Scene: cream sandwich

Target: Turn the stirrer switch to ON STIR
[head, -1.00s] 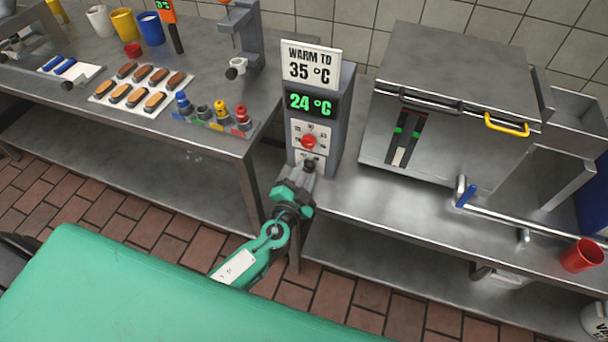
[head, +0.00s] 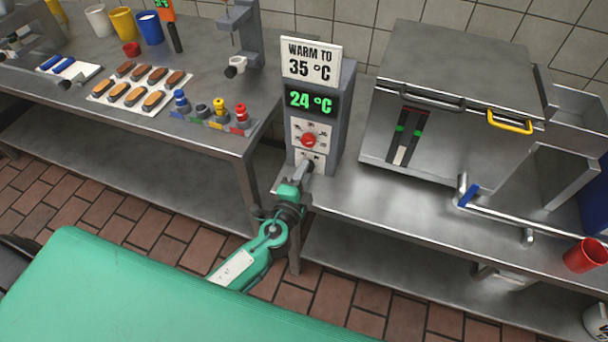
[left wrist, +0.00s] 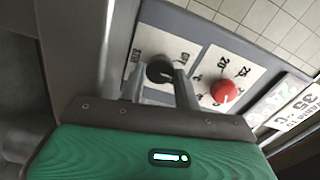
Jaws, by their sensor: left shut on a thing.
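The stirrer switch is a black knob (left wrist: 159,69) on a white plate low on the grey control box (head: 347,120). In the left wrist view, my left gripper (left wrist: 160,80) has its two fingers on either side of this knob and is shut on it. In the head view, my left gripper (head: 305,167) reaches the lower plate from below and hides most of the knob. The small lettering beside the knob is too blurred to read surely, so its setting is unclear. My right gripper is not in view.
A red dial (head: 309,140) sits just above the switch; the display (head: 311,101) reads 24 °C under a "WARM TO 35 °C" sign (head: 311,62). A steel vat (head: 450,90) stands to the right.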

